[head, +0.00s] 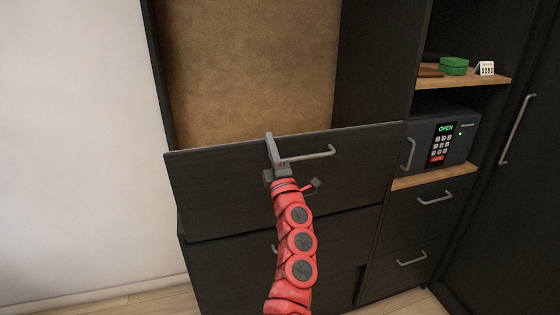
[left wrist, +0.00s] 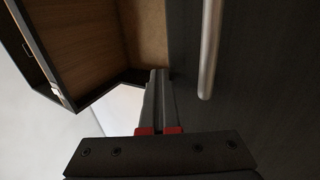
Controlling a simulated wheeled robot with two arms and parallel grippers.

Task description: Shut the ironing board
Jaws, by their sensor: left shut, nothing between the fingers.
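A dark front panel (head: 230,178) with a grey bar handle (head: 318,154) stands out from the black cabinet in the head view. A brown textured surface (head: 250,65) shows above and behind it; I cannot tell whether this is the ironing board itself or the recess lining. My left gripper (head: 270,149) is shut and empty at the panel's top edge, by the handle's left end. In the left wrist view, its fingers (left wrist: 158,98) are together, left of the handle (left wrist: 208,50) and apart from it. My right gripper is not in view.
A safe (head: 455,138) reading OPEN sits on a shelf at the right, with a green box (head: 454,66) above. Drawers with handles (head: 435,197) are below it. A tall dark door (head: 515,180) stands far right. Floor shows at lower left beside the white wall (head: 80,150).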

